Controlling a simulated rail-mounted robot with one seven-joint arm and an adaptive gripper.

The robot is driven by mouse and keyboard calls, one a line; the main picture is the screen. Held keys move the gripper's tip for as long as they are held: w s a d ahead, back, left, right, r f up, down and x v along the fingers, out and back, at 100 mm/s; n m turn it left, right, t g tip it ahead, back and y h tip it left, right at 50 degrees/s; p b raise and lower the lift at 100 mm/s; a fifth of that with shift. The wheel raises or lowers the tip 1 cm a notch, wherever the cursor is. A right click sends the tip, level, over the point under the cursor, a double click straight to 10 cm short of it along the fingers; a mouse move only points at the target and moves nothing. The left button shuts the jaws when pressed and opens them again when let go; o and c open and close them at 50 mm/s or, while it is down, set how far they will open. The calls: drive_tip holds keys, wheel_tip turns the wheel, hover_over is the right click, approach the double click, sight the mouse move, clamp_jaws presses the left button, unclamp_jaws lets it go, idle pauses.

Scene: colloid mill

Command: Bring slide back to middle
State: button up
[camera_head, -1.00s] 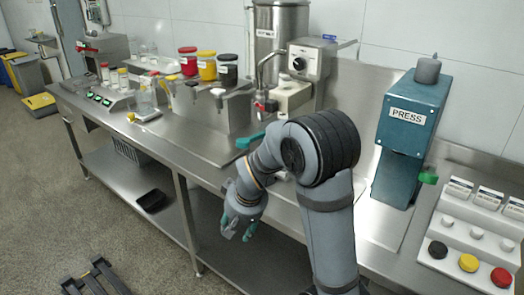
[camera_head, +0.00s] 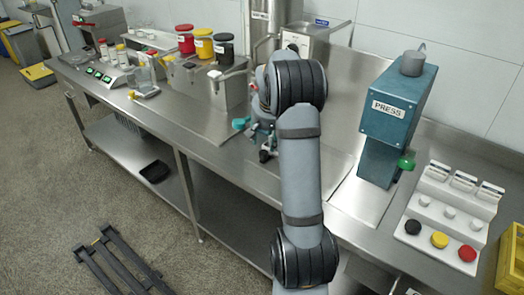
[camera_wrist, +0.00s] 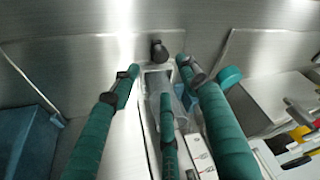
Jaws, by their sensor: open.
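My gripper (camera_wrist: 158,72) shows its teal fingers open in the wrist view, spread around a pale, narrow machine (camera_wrist: 160,130). No firm grip on it shows. A black knob (camera_wrist: 159,50) stands at the far end of that machine, just beyond the fingertips. I cannot tell which part is the slide. A round teal knob (camera_wrist: 230,75) sits right of the right finger; it also shows in the head view (camera_head: 241,123). In the head view my gripper (camera_head: 264,147) is low over the bench, and my arm hides much of the machine behind it.
The blue press (camera_head: 388,125) stands on the bench to the right. Jars with red, yellow and black lids (camera_head: 204,45) stand to the left. The steel bench (camera_head: 330,160) is clear between my arm and the press.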

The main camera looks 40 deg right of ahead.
sight(263, 152)
drive_tip(key=p+x, duration=0.1)
drive_tip(key=x, duration=0.7)
drive_tip(key=shift+w+f, duration=0.15)
drive_tip(key=shift+f, duration=0.25)
drive_tip(key=shift+c, duration=0.3)
drive_tip(key=c, duration=0.6)
drive_tip(key=shift+r, duration=0.1)
clamp_jaws()
drive_tip(key=shift+w, duration=0.15)
